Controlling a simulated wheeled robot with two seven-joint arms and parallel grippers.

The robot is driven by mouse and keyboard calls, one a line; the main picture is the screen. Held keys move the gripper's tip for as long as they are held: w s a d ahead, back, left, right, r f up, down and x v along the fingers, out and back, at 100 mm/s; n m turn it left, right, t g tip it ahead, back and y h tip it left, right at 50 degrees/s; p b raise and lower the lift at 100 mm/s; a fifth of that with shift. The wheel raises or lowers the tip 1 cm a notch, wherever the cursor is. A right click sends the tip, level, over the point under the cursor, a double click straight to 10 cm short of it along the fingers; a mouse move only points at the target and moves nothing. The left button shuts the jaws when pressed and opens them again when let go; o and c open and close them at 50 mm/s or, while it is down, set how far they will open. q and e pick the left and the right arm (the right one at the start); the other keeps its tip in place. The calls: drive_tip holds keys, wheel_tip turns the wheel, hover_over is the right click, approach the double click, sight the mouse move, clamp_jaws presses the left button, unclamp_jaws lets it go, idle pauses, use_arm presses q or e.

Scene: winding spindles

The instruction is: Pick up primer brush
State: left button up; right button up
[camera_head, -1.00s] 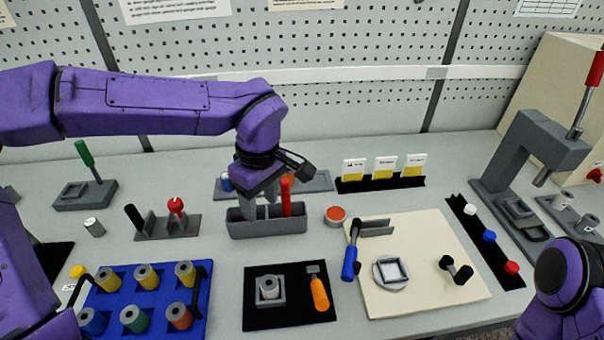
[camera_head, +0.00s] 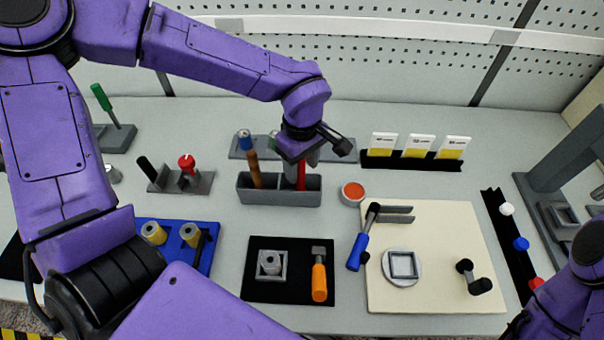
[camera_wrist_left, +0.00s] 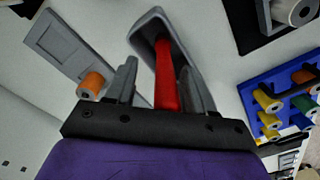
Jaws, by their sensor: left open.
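A tool with a red handle, which I take for the primer brush (camera_head: 301,180), stands in the grey trough-like holder (camera_head: 273,197). Its lower end is hidden inside the holder. My left gripper (camera_head: 299,163) points down over the holder's right part, open, with its fingers around the handle. In the left wrist view the red handle (camera_wrist_left: 165,75) shows between the two fingers (camera_wrist_left: 160,85). A brown handle (camera_head: 254,169) stands in the holder's left part. My right arm shows at the lower right; its gripper is out of the picture.
A grey rack (camera_head: 342,147) lies behind the holder. A red-topped round tin (camera_head: 352,193) stands just right of it. A black mat (camera_head: 268,292) with an orange-handled tool (camera_head: 319,281) lies in front. Yellow-and-white cards (camera_head: 417,146) stand at the back right.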

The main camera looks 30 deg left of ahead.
use_arm(q)
drive_tip(key=shift+s+f, duration=0.15)
drive_tip(key=shift+f, duration=0.2)
drive_tip(key=shift+s, duration=0.25)
drive_tip(key=shift+w, duration=0.15)
clamp_jaws()
wheel_tip(320, 180, up, 10)
drive_tip(key=shift+r+b, duration=0.1)
drive_tip(key=shift+b, duration=0.25)
